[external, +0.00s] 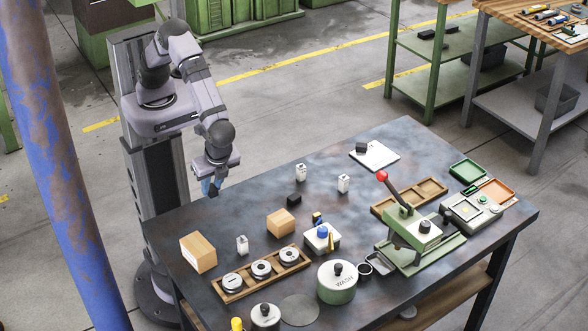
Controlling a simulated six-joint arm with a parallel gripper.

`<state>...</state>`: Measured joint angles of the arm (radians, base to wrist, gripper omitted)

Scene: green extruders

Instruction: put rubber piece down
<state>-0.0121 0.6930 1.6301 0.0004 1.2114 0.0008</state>
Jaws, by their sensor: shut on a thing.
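My gripper (211,189) is at the left, in the air beside the table's back left edge. It points down and is shut on a small piece, taken to be the rubber piece, too small and too covered by the fingers to make out well. A bluish patch shows at the fingertips. The dark metal table (235,216) lies to the right of and below the gripper. A small black block (294,200) lies on it, apart from the gripper. Another dark block (361,148) sits on a white pad (377,157) at the back.
Wooden blocks (198,252) and a wooden rack with round metal parts (228,295) stand at the left. A green press with a red-knobbed lever (400,225) stands right of centre, near trays (497,191). White bottles (344,183) stand near the middle. A wash pot (337,292) is in front.

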